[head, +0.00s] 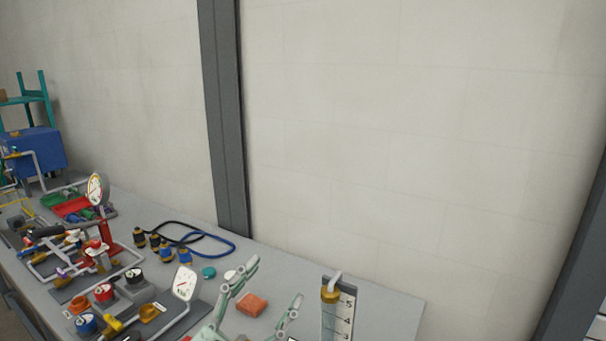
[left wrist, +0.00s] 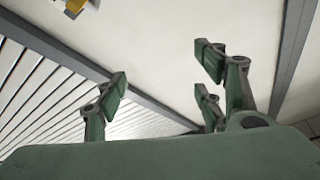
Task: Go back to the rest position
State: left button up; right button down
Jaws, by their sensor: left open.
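My left gripper (head: 274,284) shows at the bottom of the head view. Its pale green fingers point up and stand well apart, with nothing held between them. An orange block (head: 251,305) shows between the fingers in the picture; I cannot tell how far it is from them. In the left wrist view the open fingers of my left gripper (left wrist: 162,82) are spread against a pale wall and a ribbed surface, with no object between them. My right gripper is in neither view.
A grey bench (head: 390,303) carries pipework, gauges and valves at the left. A clear level gauge (head: 338,310) stands right of the gripper. Blue and black hoses (head: 205,243) lie at the back. A dark post (head: 225,120) stands against the pale wall, which is otherwise bare.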

pick_arm(q)
jog(key=w+a+f+n+t+y, duration=0.2)
jog(key=a+f+n+y, duration=0.4)
jog(key=a+n+y, duration=0.35)
jog(key=s+a+f+n+g+y, duration=0.2)
jog(key=s+a+f+g+y, duration=0.15)
jog(key=f, duration=0.35)
jog(key=s+a+f+n+g+y, duration=0.1)
jog(key=s+a+f+g+y, duration=0.25)
jog(key=f, duration=0.45)
jog(key=s+d+f+g+h, duration=0.1)
jog(key=s+f+g, duration=0.45)
jog(key=s, duration=0.45)
jog(key=s+f+g+h, duration=0.1)
jog(key=s+f+g, duration=0.3)
jog(key=s+f, duration=0.4)
jog(key=s+f+m+g+b, duration=0.1)
jog(key=s+f+g+b, duration=0.2)
jog(key=f, duration=2.6)
jog(key=s+a+f+b, duration=0.2)
jog(key=s+f, duration=1.5)
jog(key=s, duration=0.1)
jog(key=shift+a+f, duration=0.2)
jog(key=shift+f, duration=0.2)
